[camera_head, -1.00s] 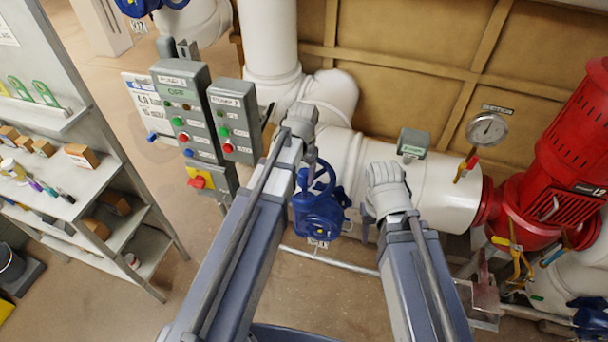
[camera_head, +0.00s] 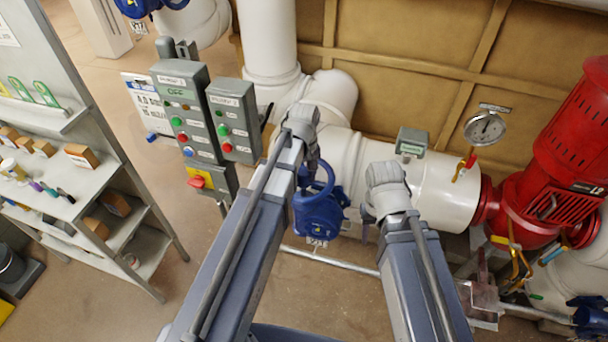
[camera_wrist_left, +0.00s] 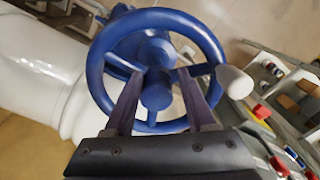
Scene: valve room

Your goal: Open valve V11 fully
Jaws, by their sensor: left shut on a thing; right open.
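A blue valve (camera_head: 318,215) with a handwheel sits in front of the white pipe in the head view. A small tag (camera_head: 318,241) hangs below it, too small to read. In the left wrist view the round blue wheel (camera_wrist_left: 212,48) faces me, with a pale knob (camera_wrist_left: 234,82) on its right rim.
Grey pump control boxes (camera_head: 187,112) stand left of the valve. A shelf (camera_head: 60,200) with small items is at the far left. A red pump (camera_head: 555,160) and a gauge (camera_head: 485,128) are at the right. Another blue valve (camera_head: 140,6) is at the top left.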

